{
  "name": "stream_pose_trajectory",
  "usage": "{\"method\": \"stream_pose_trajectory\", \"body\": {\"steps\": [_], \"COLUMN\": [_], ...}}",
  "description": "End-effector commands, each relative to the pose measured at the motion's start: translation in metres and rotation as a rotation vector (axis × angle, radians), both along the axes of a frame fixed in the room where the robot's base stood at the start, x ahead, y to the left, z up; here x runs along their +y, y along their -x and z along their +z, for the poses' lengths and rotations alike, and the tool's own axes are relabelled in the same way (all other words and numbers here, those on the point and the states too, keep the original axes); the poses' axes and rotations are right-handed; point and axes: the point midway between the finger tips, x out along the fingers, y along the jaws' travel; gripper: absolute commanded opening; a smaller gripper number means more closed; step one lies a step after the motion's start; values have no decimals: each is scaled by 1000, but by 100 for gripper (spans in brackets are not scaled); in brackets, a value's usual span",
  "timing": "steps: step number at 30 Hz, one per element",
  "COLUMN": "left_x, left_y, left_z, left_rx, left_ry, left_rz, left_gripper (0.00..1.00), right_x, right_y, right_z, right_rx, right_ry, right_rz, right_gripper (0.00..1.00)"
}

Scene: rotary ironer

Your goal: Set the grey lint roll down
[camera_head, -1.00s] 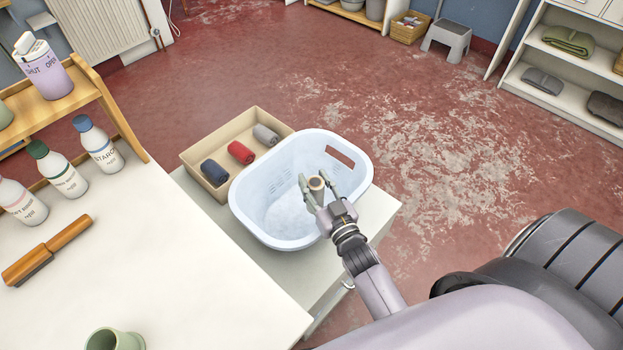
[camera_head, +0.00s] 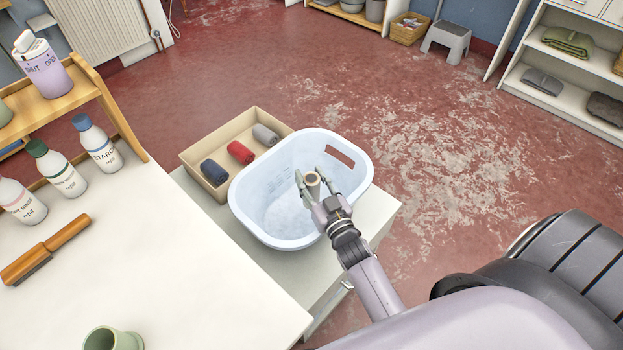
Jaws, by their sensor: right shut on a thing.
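My right gripper (camera_head: 311,178) is above the pale blue basin (camera_head: 240,205), its fingers on either side of a small roll (camera_head: 313,179). The roll is seen nearly end-on, as a tan ring with a darker centre; its grey side is mostly hidden, and I take it to be the grey lint roll. It is held over the basin's inside, and its height above the basin floor is hard to judge. My left gripper is not in view.
The basin stands on a white cabinet top (camera_head: 375,222). A beige box (camera_head: 218,136) behind it holds navy, red and grey rolled pieces. The white table (camera_head: 170,270) at left bears bottles, a wooden-handled brush (camera_head: 45,250) and a green cup (camera_head: 112,340).

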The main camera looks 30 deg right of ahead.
Motion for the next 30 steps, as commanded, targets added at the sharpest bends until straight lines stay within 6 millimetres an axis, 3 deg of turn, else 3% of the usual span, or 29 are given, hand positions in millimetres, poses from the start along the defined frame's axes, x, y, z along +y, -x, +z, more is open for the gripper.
{"method": "stream_pose_trajectory", "body": {"steps": [1,9,18,23,30], "left_x": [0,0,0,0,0], "left_y": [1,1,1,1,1], "left_z": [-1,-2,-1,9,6], "left_rx": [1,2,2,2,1], "left_ry": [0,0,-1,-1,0], "left_rz": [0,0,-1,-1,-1], "left_gripper": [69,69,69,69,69], "right_x": [1,2,3,3,5], "right_y": [3,4,5,5,54], "right_z": [-12,-14,-15,0,-2], "right_rx": [27,32,32,31,29], "right_ry": [-8,-10,-11,-11,-10], "right_rz": [-2,-2,-1,0,-1], "right_gripper": [37,55,56,56,56]}}
